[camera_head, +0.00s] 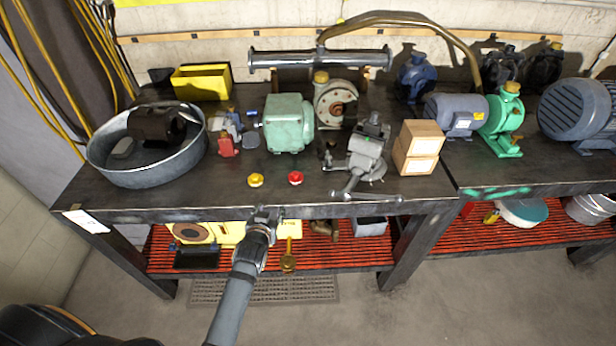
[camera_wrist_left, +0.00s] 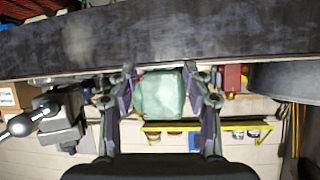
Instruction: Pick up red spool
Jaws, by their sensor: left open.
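The red spool (camera_head: 295,178) is a small red knob-like piece on the dark workbench (camera_head: 130,195), near its front edge. A similar yellow spool (camera_head: 256,180) stands to its left. My left gripper (camera_head: 266,212) is at the front edge of the bench, nearer the camera than both spools and apart from them. In the left wrist view its two fingers (camera_wrist_left: 160,74) are spread with nothing held between them. The green motor (camera_wrist_left: 158,96) shows beyond them. I cannot make out the red spool in that view. My right gripper is not in view.
Behind the spools stands the green motor housing (camera_head: 288,125). A grey vise (camera_head: 366,150) is to the right, a red part (camera_head: 228,146) to the left. A round metal tub (camera_head: 110,170) sits at the far left. The bench front left of the spools is clear.

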